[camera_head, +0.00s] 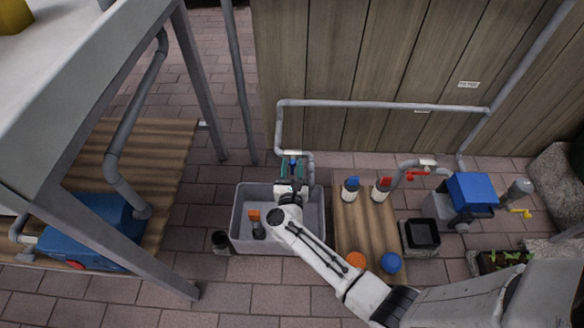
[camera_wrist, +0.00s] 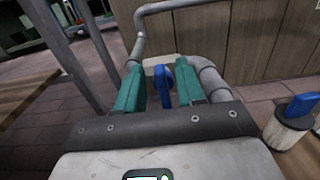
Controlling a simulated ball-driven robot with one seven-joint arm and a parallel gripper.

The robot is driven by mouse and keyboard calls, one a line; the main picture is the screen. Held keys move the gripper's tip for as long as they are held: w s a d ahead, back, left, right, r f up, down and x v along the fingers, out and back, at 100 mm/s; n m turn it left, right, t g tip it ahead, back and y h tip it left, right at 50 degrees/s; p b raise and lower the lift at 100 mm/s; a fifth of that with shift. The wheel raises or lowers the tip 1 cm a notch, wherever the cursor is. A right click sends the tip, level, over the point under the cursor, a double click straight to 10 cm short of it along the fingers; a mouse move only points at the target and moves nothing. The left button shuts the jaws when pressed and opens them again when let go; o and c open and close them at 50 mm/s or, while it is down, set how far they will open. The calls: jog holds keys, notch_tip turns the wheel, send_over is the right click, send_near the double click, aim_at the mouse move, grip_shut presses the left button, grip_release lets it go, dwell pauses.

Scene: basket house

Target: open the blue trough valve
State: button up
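The blue valve handle (camera_wrist: 163,82) shows in the wrist view between my two teal fingertips, standing upright in front of a pale valve body (camera_wrist: 158,64) on the grey pipe. My gripper (camera_wrist: 160,88) is open around the handle, with a visible gap on each side. In the head view my gripper (camera_head: 293,166) is at the pipe's end above the back of the grey trough (camera_head: 240,216). Only a little blue of the handle shows there, and my gripper and wrist hide much of the valve.
Red-handled valve (camera_head: 417,176) and a blue-topped pump (camera_head: 472,190) stand right. A wooden board holds containers with blue (camera_head: 352,184) and red (camera_head: 384,184) tops, an orange ball (camera_head: 356,260) and a blue ball (camera_head: 391,262). An orange-topped item (camera_head: 254,216) is in the trough. A table (camera_head: 50,160) stands left.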

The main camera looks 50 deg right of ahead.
jog(key=shift+c, duration=0.3)
grip_shut()
